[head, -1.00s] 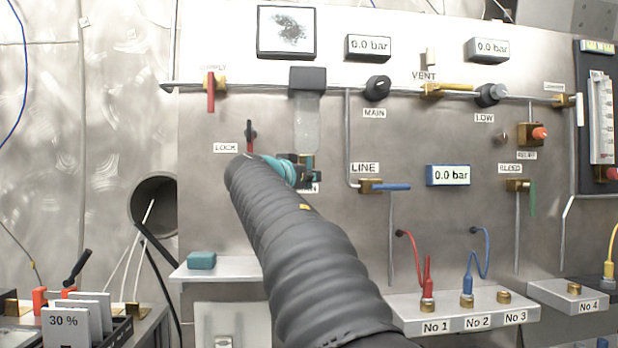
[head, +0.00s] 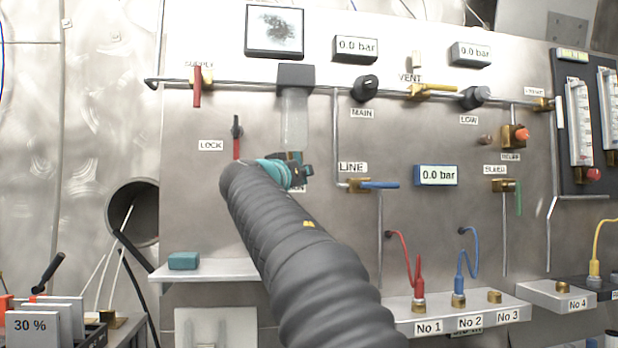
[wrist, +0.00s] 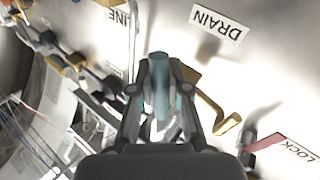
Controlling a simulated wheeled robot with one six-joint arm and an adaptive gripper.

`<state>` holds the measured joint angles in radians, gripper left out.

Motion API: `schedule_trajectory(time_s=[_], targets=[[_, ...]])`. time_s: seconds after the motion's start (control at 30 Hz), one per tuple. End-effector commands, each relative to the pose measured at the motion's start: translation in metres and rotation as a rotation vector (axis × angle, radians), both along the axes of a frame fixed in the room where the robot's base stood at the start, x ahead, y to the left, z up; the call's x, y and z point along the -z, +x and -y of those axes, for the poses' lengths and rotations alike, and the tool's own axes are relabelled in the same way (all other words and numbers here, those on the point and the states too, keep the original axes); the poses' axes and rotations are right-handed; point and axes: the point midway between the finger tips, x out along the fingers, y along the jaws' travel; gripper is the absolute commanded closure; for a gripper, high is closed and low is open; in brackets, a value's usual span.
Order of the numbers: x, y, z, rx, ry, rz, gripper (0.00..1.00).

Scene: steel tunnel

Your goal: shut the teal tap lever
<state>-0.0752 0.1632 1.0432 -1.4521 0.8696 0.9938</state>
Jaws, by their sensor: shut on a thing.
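The teal tap lever (wrist: 160,90) shows in the wrist view, running lengthwise between the two fingers of my gripper (wrist: 160,72). The fingers are shut on it from both sides. A DRAIN label (wrist: 218,22) lies beyond it, and a bent brass pipe (wrist: 214,108) is to its right. In the head view my gripper (head: 300,172) is at the panel just below the clear filter bowl (head: 294,122). There my arm and gripper hide the lever and most of the label under it.
The LOCK lever with its red part (head: 236,145) is left of my gripper. The blue LINE lever (head: 380,185) is to its right. A shelf with a teal block (head: 184,261) is below left. Red and blue hoses rise from the numbered block (head: 470,314) at lower right.

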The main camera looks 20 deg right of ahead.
Motion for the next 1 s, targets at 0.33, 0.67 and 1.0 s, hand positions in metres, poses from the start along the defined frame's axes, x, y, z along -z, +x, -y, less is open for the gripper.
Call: schedule_trajectory(time_s=[0.33, 0.67, 1.0], targets=[[0.000, 0.000, 0.002, 0.002, 0.000, 0.001, 0.58], [0.001, -0.012, -0.009, 0.001, 0.001, 0.002, 0.58], [0.011, -0.056, -0.057, -0.002, 0.001, 0.000, 0.58]])
